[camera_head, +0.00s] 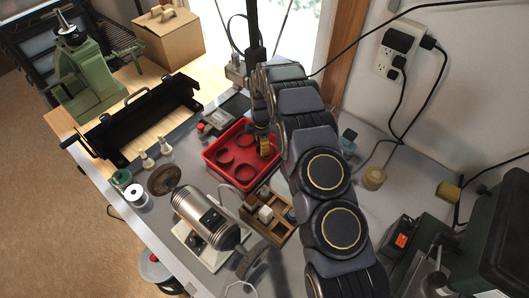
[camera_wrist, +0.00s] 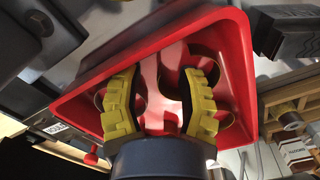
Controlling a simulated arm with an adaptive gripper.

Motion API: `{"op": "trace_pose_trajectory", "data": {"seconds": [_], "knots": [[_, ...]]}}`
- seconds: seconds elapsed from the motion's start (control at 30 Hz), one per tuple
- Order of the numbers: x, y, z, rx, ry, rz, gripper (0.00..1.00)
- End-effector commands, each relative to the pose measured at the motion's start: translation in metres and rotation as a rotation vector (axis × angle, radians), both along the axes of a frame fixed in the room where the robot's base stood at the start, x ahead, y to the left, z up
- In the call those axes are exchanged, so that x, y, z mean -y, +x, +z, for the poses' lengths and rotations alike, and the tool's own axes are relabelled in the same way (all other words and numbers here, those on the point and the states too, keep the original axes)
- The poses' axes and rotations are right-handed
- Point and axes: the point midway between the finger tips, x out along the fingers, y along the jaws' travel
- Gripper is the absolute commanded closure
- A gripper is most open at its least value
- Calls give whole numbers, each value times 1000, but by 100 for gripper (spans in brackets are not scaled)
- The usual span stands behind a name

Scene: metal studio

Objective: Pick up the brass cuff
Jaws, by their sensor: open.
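Several dark brownish ring-shaped cuffs lie in a red tray (camera_head: 208,156). In the head view one ring is at the tray's left (camera_head: 216,156), one at the back and one at the front (camera_head: 235,173). I cannot tell which is the brass cuff. My gripper (camera_head: 264,146) is over the right part of the tray. In the wrist view its yellow ridged fingers (camera_wrist: 160,104) are apart, with nothing clearly held between them. Curved bands of rings show behind and beside the fingers, partly hidden by them. The tray's red wall (camera_wrist: 241,60) also shows there.
A wooden compartment box (camera_head: 271,232) with small blocks stands close in front of the tray. A silver motor (camera_head: 200,208) on a white base is at front left. A black metal trough (camera_head: 140,122) lies behind left. A flat dark device (camera_head: 236,105) sits behind the tray.

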Motion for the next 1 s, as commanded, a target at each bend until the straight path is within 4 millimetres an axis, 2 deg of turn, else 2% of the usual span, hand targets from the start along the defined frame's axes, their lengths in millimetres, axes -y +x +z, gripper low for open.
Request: {"op": "trace_pose_trajectory", "data": {"seconds": [0.07,0.1,0.13,0.17,0.73,0.87,1.0], "knots": [[0,0,0,0,0,0,66],[0,0,0,0,0,0,83],[0,0,0,0,0,0,96],[0,0,0,0,0,0,100],[0,0,2,-1,0,-1,100],[0,0,11,1,0,-1,100],[1,0,30,1,0,-1,100]]}}
